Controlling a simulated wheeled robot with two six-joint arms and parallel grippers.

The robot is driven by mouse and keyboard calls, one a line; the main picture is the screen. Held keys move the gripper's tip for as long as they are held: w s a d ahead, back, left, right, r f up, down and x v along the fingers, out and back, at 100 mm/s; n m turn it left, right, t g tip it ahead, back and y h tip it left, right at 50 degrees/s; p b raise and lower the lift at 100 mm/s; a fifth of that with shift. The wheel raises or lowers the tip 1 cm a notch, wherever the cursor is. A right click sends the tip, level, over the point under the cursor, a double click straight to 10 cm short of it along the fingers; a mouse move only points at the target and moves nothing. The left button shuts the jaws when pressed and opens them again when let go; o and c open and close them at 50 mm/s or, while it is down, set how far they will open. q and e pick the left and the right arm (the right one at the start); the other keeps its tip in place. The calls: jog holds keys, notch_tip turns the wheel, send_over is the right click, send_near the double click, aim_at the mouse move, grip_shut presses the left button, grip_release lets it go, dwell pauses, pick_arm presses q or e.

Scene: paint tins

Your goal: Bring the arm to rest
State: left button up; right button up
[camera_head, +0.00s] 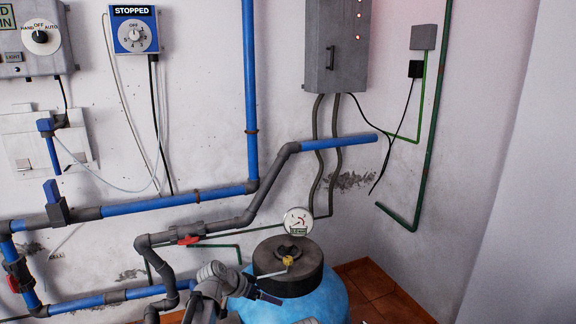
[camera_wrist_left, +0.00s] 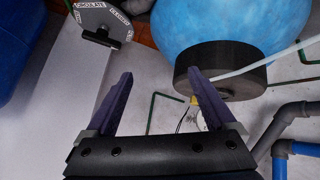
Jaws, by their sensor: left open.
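My left arm comes in at the bottom of the head view, with its left gripper (camera_head: 268,292) low in front of the blue tank (camera_head: 335,300). In the wrist view the left gripper (camera_wrist_left: 159,76) shows two dark purple fingers spread apart, with nothing between them. The tank's black cap (camera_wrist_left: 235,75) lies just beyond the right finger in that view; I cannot tell whether they touch. A pale lever (camera_head: 270,273) and a yellow knob (camera_head: 288,261) show at the cap in the head view. My right gripper is in neither view.
A round gauge (camera_head: 298,220) stands behind the cap. Blue and grey pipes (camera_head: 150,203) with a red-handled valve (camera_head: 190,240) run along the wall. A grey dial marked CIRCULATE (camera_wrist_left: 92,15) shows in the wrist view. Bare tiled floor (camera_head: 375,285) lies right of the tank.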

pick_arm(q)
jog(key=s+a+f+n+g+y, duration=0.1)
jog(key=s+a+f+n+y, duration=0.15)
jog(key=s, duration=0.45)
jog(key=s+a+f+n+g+y, duration=0.1)
jog(key=s+a+n+g+y, duration=0.1)
jog(key=s+a, duration=0.35)
jog(key=s+a+f+n+g+y, duration=0.1)
jog(key=s+a+f+n+y, duration=0.1)
jog(key=s, duration=0.6)
jog(key=s+d+r+m+y+p, duration=0.1)
jog(key=s+d+r+p, duration=0.2)
jog(key=d+r+p, duration=0.2)
jog(key=s+d+r+m+g+p, duration=0.1)
jog(key=d+r+p, duration=0.4)
jog(key=r+p, duration=0.5)
jog(key=shift+s+d+r+m+y+p, duration=0.2)
jog(key=shift+s+d+m+y+p, duration=0.15)
jog(key=shift+s+m, duration=0.45)
jog(key=shift+s, duration=0.1)
